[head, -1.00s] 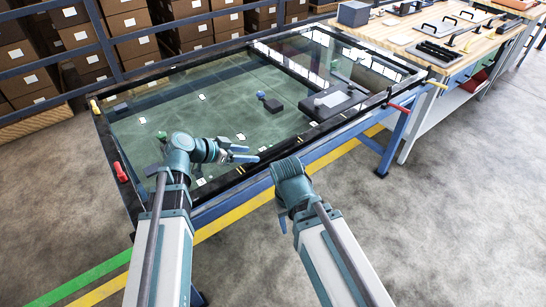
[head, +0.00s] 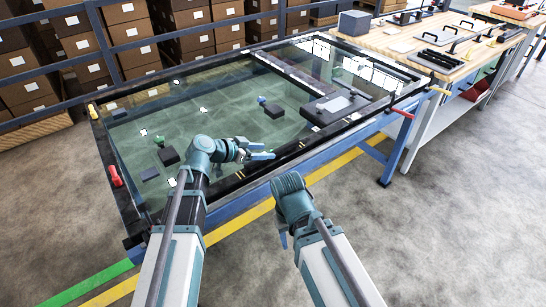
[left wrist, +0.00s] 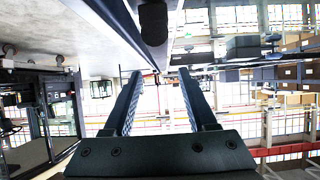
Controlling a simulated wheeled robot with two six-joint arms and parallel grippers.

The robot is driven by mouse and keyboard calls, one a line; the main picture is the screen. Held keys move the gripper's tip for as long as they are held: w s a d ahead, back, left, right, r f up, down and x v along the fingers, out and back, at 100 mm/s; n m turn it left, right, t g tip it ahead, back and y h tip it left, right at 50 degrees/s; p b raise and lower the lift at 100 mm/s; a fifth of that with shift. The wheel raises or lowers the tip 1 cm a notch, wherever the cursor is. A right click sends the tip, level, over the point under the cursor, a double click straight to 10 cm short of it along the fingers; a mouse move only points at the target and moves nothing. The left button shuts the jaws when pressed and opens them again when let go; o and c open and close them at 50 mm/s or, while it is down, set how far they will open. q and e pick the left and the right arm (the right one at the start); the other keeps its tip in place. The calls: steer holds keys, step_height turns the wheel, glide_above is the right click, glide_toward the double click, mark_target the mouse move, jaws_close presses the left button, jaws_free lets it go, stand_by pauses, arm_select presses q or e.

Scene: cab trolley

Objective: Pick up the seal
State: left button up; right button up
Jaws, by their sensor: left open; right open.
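I cannot tell for sure which thing is the seal. On the glass-topped trolley (head: 117,205) in the head view are a dark block (head: 168,155) with a green knob, a dark block (head: 275,111) with a blue knob, and a flat dark pad (head: 150,173). My left gripper (head: 264,154) is open and empty above the trolley's near side, right of the green-knobbed block. The left wrist view shows its two spread fingers (left wrist: 157,78) with nothing between them. My right gripper (head: 284,240) is open below its wrist, in front of the trolley, and mostly hidden.
A grey plate (head: 318,114) with a block on it lies at the trolley's right end. Red handles (head: 115,175) stick out from the frame. A wooden bench (head: 395,40) with tools stands at the back right. Shelves of boxes (head: 75,45) stand behind. The floor at right is clear.

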mark_target(273, 151)
arm_select(q)
steer(key=b+x, duration=0.2)
steer(key=x, duration=0.3)
steer(key=shift+a+f+b, duration=0.15)
steer(key=shift+a+b, duration=0.05)
steer(key=shift+b, duration=0.15)
steer(key=shift+w+d, duration=0.15)
steer(key=shift+d, duration=0.05)
jaws_close()
